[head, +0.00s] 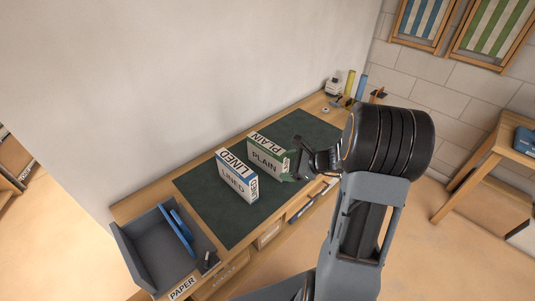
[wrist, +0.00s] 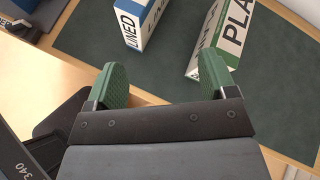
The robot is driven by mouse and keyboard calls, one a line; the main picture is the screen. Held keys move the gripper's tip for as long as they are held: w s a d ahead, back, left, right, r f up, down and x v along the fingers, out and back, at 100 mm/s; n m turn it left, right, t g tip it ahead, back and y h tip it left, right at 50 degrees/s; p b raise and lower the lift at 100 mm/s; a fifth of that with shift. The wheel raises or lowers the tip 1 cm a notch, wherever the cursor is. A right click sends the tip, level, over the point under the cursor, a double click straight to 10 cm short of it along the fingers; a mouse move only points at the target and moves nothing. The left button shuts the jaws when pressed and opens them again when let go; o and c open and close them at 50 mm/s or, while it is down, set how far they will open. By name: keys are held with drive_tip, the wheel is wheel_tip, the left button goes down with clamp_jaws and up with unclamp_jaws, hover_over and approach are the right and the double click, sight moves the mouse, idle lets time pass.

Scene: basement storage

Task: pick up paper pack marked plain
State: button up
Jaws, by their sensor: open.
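The paper pack marked PLAIN (head: 265,158), white with green bands, stands on the dark green mat (head: 222,220). It also shows in the wrist view (wrist: 207,45), at the upper right. The blue-banded pack marked LINED (head: 237,180) stands to its left, a small gap away; in the wrist view it is at the top middle (wrist: 146,22). My gripper (head: 297,168) is at the right side of the PLAIN pack in the head view. In the wrist view its green finger pads (wrist: 163,80) are apart with nothing between them. The right pad overlaps the PLAIN pack's lower end; I cannot tell whether they touch.
A grey tray (head: 127,258) with blue items stands at the bench's near left end, above a PAPER label (head: 182,289). Bottles (head: 350,83) and small items stand at the far end. The wall runs along the back. The mat's front left is clear.

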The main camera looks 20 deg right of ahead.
sight(280, 154)
drive_tip(key=w+d+f+m+t+h, duration=0.2)
drive_tip(key=w+d+f+m+t, duration=0.15)
drive_tip(key=d+m, duration=0.4)
drive_tip(key=shift+p+x, duration=1.8)
drive_tip(key=shift+x, duration=4.3)
drive_tip(key=shift+w+d+r, duration=0.1)
drive_tip(key=shift+w+d, duration=0.1)
drive_tip(key=shift+c, duration=0.3)
clamp_jaws()
drive_tip(key=shift+r, duration=0.15)
